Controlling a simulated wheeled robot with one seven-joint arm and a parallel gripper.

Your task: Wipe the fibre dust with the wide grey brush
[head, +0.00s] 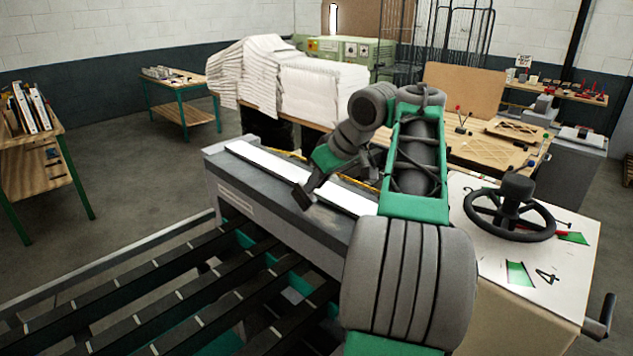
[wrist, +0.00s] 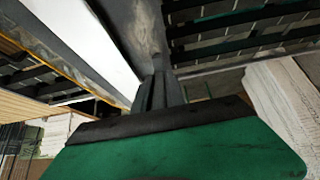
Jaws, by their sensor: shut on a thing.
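My gripper (head: 311,184) is shut on a dark grey piece, which I take to be the wide grey brush (head: 302,196). It is held over the front edge of the long grey machine beam (head: 280,198), beside the white strip. I cannot tell whether the brush touches the beam. In the wrist view my gripper (wrist: 158,95) points at the grey beam face (wrist: 128,20), and the green and black part of my arm covers the lower middle. A pale, patchy smear (wrist: 150,28) on the grey face may be the fibre dust. The bristles are not clearly visible.
Black slatted bars (head: 150,308) with gaps lie in front of the beam. A white strip (head: 300,178) runs along its top. Stacked white filter material (head: 320,90) stands behind. A panel with a dark handwheel (head: 510,208) is at right. Open floor (head: 130,190) lies left.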

